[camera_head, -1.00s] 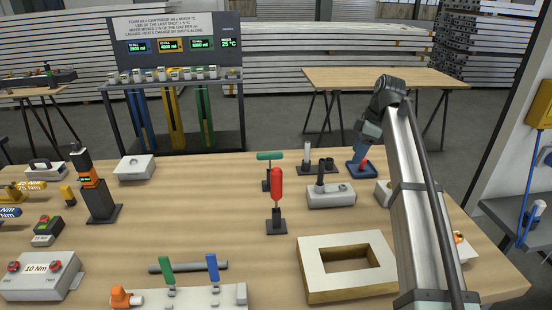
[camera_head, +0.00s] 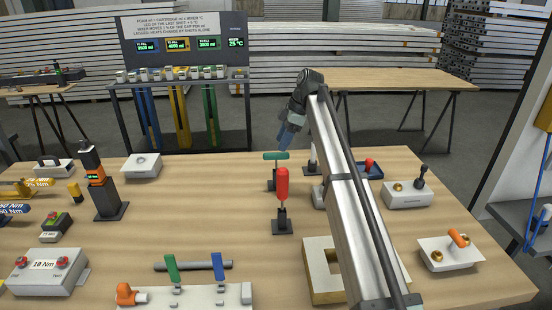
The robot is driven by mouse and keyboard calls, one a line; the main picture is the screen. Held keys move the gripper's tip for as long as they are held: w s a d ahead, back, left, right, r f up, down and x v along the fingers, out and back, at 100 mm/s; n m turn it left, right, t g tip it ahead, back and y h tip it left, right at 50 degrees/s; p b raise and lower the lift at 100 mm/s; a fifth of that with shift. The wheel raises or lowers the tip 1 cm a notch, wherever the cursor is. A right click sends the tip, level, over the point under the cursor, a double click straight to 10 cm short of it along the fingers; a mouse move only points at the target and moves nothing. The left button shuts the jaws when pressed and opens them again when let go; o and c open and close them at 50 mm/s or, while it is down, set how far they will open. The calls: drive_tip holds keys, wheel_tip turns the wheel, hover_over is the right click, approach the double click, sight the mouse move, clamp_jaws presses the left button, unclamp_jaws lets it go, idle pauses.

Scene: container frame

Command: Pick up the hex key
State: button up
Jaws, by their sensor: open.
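A tool with a green T-shaped handle (camera_head: 276,156), which looks like the hex key, stands upright in a dark holder towards the back of the wooden table. Its shaft is partly hidden behind the red-handled tool. My gripper (camera_head: 283,143) is open, pointing down just above and slightly right of the green handle in the picture. I see no contact between them, but the depth gap is hard to tell. The fingers look small and close together from here.
A red-handled tool (camera_head: 282,187) stands upright in a dark base just in front. A white block with an opening (camera_head: 320,272) lies partly behind my arm. The table's middle left is fairly clear.

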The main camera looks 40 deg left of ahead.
sight(276, 158)
drive_tip(key=x, duration=0.9)
drive_tip(key=shift+d+f, duration=0.1)
drive_tip(key=shift+d, duration=0.15)
clamp_jaws()
idle(0.5)
